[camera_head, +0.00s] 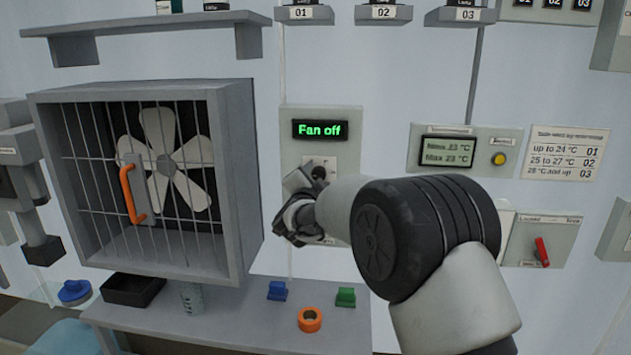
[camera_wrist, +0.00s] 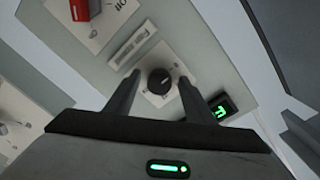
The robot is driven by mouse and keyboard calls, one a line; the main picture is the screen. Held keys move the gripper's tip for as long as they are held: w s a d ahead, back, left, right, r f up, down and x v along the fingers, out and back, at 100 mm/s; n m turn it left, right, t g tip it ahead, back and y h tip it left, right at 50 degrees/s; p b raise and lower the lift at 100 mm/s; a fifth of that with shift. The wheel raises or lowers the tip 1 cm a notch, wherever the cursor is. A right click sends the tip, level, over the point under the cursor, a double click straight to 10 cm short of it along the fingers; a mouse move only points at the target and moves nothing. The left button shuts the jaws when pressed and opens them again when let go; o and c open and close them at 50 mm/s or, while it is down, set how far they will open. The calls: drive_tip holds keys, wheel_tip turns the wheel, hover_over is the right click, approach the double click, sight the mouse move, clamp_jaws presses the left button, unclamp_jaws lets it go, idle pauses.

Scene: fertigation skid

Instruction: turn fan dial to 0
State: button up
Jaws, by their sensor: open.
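The fan panel (camera_head: 347,120) is a pale plate on the wall with a lit display (camera_head: 320,130) that reads "Fan off". My gripper (camera_head: 312,178) is in front of the panel's lower part and hides most of it in the head view. In the wrist view the black round fan dial (camera_wrist: 159,81) sits on a white label, between the two fingers of my gripper (camera_wrist: 153,92). The fingers are open, one on each side of the dial, and I cannot tell whether they touch it. Part of the green display (camera_wrist: 220,108) shows to the right.
A red switch (camera_wrist: 80,10) is on the same plate in the wrist view. A caged fan (camera_head: 165,160) with an orange handle (camera_head: 132,195) stands at left. A thermometer panel (camera_head: 465,150) is at right. The shelf (camera_head: 230,325) below holds small coloured parts.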

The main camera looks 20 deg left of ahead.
drive_tip(key=b+v, duration=0.2)
drive_tip(key=v, duration=1.5)
drive_tip(key=shift+s, duration=0.2)
drive_tip(key=shift+r, duration=0.1)
drive_tip(key=d+r+n+g+y+p, duration=0.2)
drive_tip(key=d+r+n+p, duration=0.15)
drive_tip(key=d+r, duration=0.4)
drive_tip(key=s+d+r+n+g+p, duration=0.1)
drive_tip(key=s+d+n+g, duration=0.3)
drive_tip(key=d, duration=0.7)
drive_tip(key=s+d+f+g+h+p, duration=0.1)
drive_tip(key=s+d+f+g+h, duration=0.1)
drive_tip(key=s+d, duration=0.9)
drive_tip(key=s+d+f+g+h+p, duration=0.2)
drive_tip(key=s+d+f+g+h, duration=0.1)
drive_tip(key=s+d, duration=0.8)
drive_tip(key=shift+f+g+h, duration=0.3)
drive_tip(key=shift+f, duration=0.25)
drive_tip(key=shift+s+a, duration=0.1)
drive_tip(key=shift+s, duration=0.05)
